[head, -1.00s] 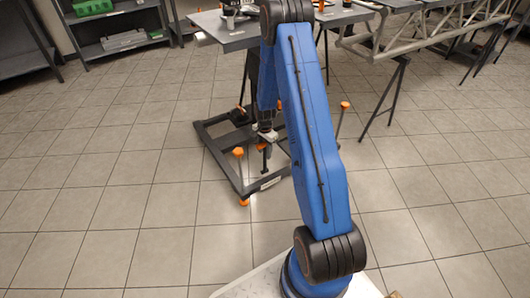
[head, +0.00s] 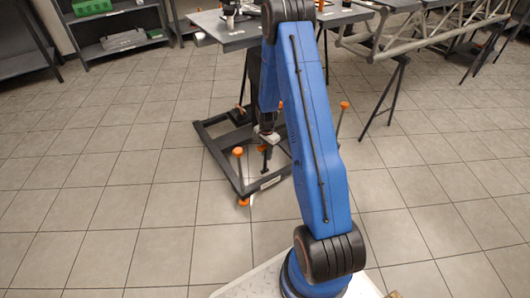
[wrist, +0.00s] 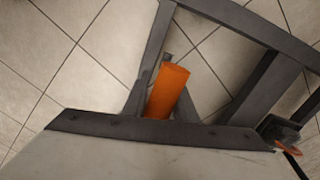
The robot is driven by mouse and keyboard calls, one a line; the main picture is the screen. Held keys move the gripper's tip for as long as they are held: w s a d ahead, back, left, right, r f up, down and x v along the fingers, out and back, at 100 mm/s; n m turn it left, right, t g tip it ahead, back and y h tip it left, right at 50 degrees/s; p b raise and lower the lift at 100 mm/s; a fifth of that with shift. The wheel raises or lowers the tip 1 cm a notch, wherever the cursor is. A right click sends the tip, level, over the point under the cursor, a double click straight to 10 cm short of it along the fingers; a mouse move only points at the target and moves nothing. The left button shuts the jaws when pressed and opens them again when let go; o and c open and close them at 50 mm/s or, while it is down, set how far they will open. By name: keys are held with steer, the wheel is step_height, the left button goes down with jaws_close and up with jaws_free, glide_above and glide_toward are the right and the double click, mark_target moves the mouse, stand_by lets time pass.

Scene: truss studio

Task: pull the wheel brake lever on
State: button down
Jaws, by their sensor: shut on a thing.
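My gripper (wrist: 162,105) is shut on an orange lever grip (wrist: 168,88), which sits between its two dark fingers in the wrist view. In the head view my gripper (head: 267,137) is low over a dark wheeled frame (head: 222,158), partly behind my blue arm. The held grip cannot be made out there. Which way the lever leans cannot be told.
A grey table (head: 235,36) and a truss (head: 420,35) stand behind. Tiled floor (head: 110,215) is free at left.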

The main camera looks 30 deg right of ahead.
steer(key=c, duration=1.9)
jaws_free()
steer(key=s+f, duration=0.3)
steer(key=s, duration=0.6)
steer(key=shift+s+f, duration=0.2)
steer(key=shift+f, duration=0.2)
steer(key=shift+o, duration=1.2)
steer(key=shift+s+d+f, duration=0.1)
steer(key=shift+s+f, duration=0.45)
steer(key=shift+s, duration=0.05)
steer(key=o, duration=0.8)
steer(key=shift+f, duration=0.1)
steer(key=shift+c, duration=0.6)
steer(key=shift+w, duration=0.1)
